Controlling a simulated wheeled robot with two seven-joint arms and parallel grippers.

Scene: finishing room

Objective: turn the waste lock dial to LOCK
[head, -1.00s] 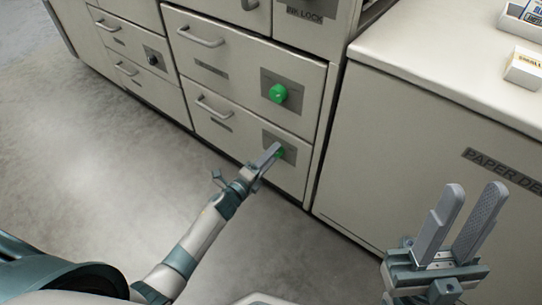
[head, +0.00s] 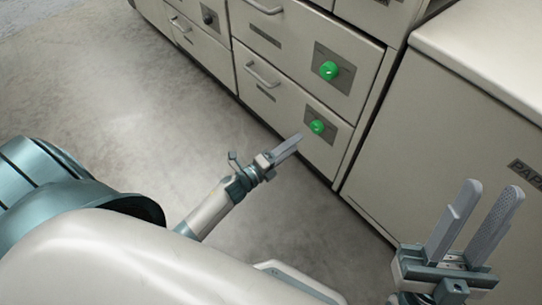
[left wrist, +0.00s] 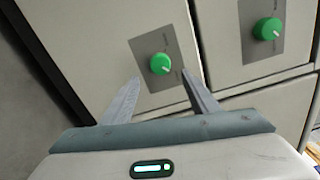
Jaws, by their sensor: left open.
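Two green dials sit on grey plates on the drawer fronts: a lower dial (head: 317,127) and an upper dial (head: 329,70). Their labels are too small to read, so I cannot tell which is the waste lock. My left gripper (head: 298,138) is in front of the lower dial, apart from it. In the left wrist view the lower dial (left wrist: 160,64) shows beyond and between my open, empty fingers, its white mark toward the lower right. The upper dial (left wrist: 268,28) is to the right there. My right gripper (head: 488,190) is open and empty at the right.
A drawer handle (head: 262,74) is left of the lower dial. A black knob (head: 208,17) sits on a drawer farther left. A cabinet with a pale worktop (head: 490,60) stands at the right. The grey floor (head: 120,110) at the left is clear.

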